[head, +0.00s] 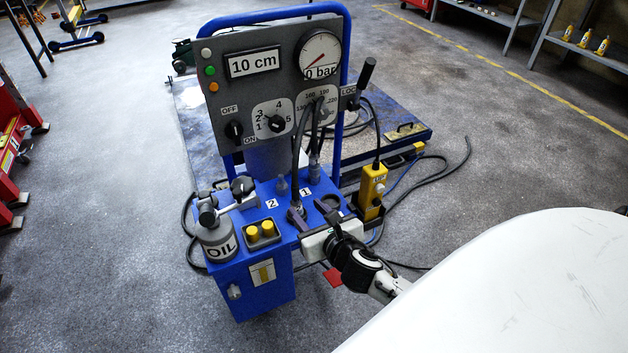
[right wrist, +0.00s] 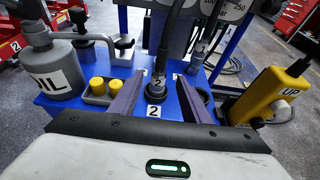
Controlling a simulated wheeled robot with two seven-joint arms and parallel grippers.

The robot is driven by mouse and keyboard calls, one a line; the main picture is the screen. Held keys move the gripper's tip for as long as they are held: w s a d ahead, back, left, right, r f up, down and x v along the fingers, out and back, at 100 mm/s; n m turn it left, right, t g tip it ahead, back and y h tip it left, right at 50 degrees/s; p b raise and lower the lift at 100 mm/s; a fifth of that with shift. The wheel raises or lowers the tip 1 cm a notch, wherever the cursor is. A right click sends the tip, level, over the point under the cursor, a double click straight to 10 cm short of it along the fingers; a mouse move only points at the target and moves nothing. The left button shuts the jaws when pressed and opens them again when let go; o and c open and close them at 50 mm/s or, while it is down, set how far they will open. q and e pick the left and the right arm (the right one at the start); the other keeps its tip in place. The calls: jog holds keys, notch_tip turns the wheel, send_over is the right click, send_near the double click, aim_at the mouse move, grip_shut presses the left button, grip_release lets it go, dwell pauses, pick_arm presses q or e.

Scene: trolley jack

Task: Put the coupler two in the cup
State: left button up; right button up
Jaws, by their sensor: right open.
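Coupler two (right wrist: 158,80) is a dark hose end with a white "2" label. It stands upright on the blue top of the machine, and its hose runs up toward the panel. In the head view the coupler (head: 297,211) is partly hidden by my gripper. My right gripper (head: 309,209) is open, with its two purple fingers on either side of the coupler in the right wrist view; contact cannot be told. A dark round cup-like ring (right wrist: 204,97) sits just right of the right finger, and it also shows in the head view (head: 334,200). My left gripper is not in view.
An oil can (head: 215,238) and two yellow caps (head: 260,231) stand left of the coupler. A second hose end (head: 314,170) is behind, near label 1. A yellow pendant (head: 373,185) hangs at the right. The upright panel (head: 262,85) rises behind.

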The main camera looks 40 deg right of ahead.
jog(key=s+a+f+m+g+y, duration=0.2)
jog(key=s+a+f+m, duration=0.3)
jog(key=m, duration=1)
jog(key=s+a+f+m+g+y, duration=0.3)
jog(key=s+a+f+m, duration=0.2)
jog(key=s+a+m, duration=0.7)
jog(key=shift+s+a+f+m+y, duration=0.35)
jog(key=shift+s+m, duration=1.3)
jog(key=shift+m, duration=0.55)
jog(key=shift+d+r, duration=0.1)
